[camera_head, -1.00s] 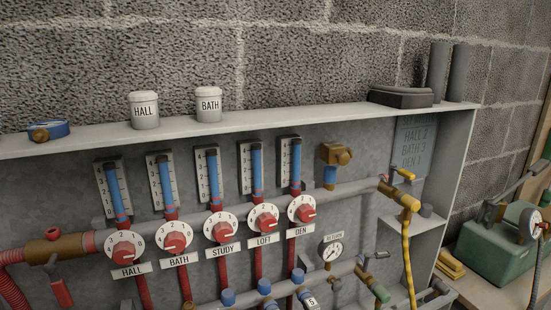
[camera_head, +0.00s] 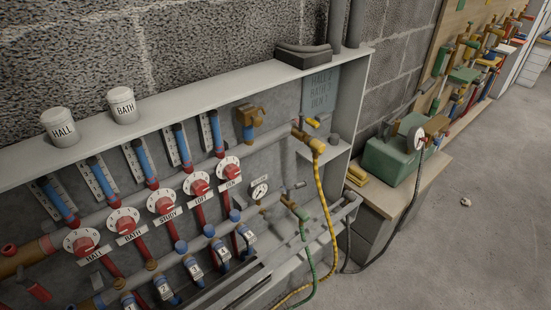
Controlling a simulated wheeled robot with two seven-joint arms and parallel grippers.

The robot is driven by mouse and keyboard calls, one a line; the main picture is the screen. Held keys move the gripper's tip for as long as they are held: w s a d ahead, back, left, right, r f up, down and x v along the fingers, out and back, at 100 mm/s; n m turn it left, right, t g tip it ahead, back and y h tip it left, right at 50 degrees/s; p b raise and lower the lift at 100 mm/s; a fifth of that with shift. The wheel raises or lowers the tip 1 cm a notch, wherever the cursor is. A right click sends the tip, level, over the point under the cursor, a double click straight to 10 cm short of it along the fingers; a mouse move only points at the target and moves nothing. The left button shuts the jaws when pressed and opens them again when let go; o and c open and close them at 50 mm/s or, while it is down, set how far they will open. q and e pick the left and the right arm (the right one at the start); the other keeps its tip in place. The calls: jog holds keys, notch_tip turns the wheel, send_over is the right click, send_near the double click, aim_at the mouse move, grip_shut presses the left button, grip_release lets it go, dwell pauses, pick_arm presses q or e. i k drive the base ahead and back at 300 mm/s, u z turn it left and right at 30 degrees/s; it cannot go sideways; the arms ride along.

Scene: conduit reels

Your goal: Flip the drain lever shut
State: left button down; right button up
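No part is labelled as the drain lever, so I cannot tell for sure which one it is. A brass valve with a small yellow lever (camera_head: 313,122) sits at the upper right of the manifold, where the yellow hose (camera_head: 326,205) joins. Lower down, a fitting with a small grey lever (camera_head: 299,186) feeds the green hose (camera_head: 304,240). A red handle (camera_head: 36,291) hangs under the brass fitting (camera_head: 22,258) at the far left. Neither of my grippers is in view.
The manifold has several red dials and blue flow tubes in an open grey cabinet (camera_head: 180,112). HALL (camera_head: 61,128) and BATH (camera_head: 123,106) pots stand on top. A green pump box (camera_head: 392,160) sits on a bench at right. The floor (camera_head: 470,225) there is mostly clear.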

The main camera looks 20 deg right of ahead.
aim_at(302, 184)
jog(key=u, duration=1.2)
jog(key=k, duration=0.75)
jog(key=z, duration=1.2)
jog(key=i, duration=1)
